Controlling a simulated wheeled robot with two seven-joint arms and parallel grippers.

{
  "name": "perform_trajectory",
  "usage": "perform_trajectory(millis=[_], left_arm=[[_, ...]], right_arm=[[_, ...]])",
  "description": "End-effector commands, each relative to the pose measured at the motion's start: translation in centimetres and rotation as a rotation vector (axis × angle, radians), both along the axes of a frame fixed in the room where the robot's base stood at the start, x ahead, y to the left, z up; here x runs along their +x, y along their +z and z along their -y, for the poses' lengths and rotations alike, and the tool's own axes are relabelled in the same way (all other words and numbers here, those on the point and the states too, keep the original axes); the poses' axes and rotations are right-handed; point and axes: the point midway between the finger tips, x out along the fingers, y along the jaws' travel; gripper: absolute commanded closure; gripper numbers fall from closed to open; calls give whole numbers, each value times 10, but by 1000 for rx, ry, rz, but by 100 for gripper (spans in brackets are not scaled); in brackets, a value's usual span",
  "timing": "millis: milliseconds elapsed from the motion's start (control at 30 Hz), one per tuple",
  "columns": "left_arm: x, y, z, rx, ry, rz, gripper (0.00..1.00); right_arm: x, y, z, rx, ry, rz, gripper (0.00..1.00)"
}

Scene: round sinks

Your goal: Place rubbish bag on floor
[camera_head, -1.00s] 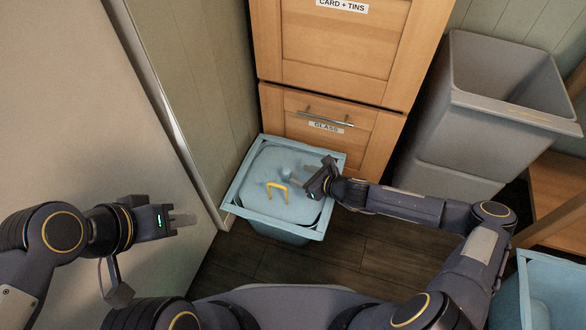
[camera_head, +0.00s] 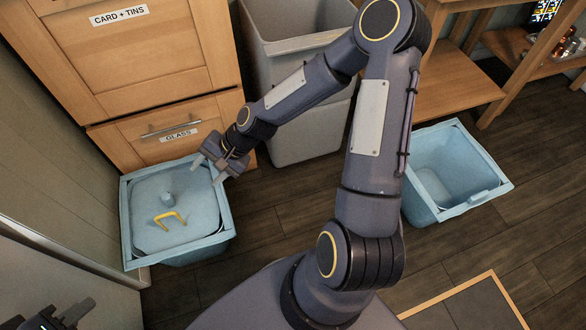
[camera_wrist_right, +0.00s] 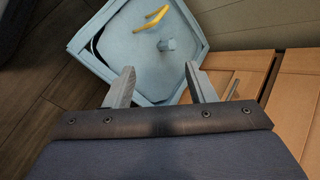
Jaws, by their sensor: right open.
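The rubbish bag (camera_head: 160,205) is light blue with a knotted top and a yellow tie. It fills a square blue bin (camera_head: 131,238) on the floor at left in the head view. In the right wrist view the bag (camera_wrist_right: 135,48) and its yellow tie lie beyond the fingers. My right gripper (camera_head: 207,171) is open and empty at the bin's right rim, beside the bag. In the wrist view its fingers (camera_wrist_right: 159,72) are spread over the near rim; contact cannot be told. My left gripper (camera_head: 62,316) is cut off at the lower left, and its opening is unclear.
A wooden cabinet with a GLASS drawer (camera_head: 165,125) stands behind the bin. A tall grey bin (camera_head: 300,52) stands right of it. An open blue bin (camera_head: 433,185) sits on the floor at right. Dark wooden floor (camera_head: 265,222) is clear between the blue bins.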

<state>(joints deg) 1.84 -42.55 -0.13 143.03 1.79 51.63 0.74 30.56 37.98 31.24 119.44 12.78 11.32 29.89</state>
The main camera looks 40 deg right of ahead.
Motion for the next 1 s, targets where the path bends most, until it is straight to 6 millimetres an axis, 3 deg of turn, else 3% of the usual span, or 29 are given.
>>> perform_trajectory(millis=[33, 300, 500, 733, 1000], left_arm=[[0, 0, 0, 0, 0, 0, 67], [0, 0, 0, 0, 0, 0, 67], [0, 0, 0, 0, 0, 0, 67], [0, 0, 0, 0, 0, 0, 67], [0, 0, 0, 0, 0, 0, 67]], right_arm=[[-10, 21, 13, -83, 65, 56, 50], [-83, 109, 66, -412, 325, 253, 50], [-151, 154, 91, -557, 438, 381, 50], [-205, 167, 100, -606, 508, 485, 50], [-216, 167, 101, -611, 525, 508, 50]])
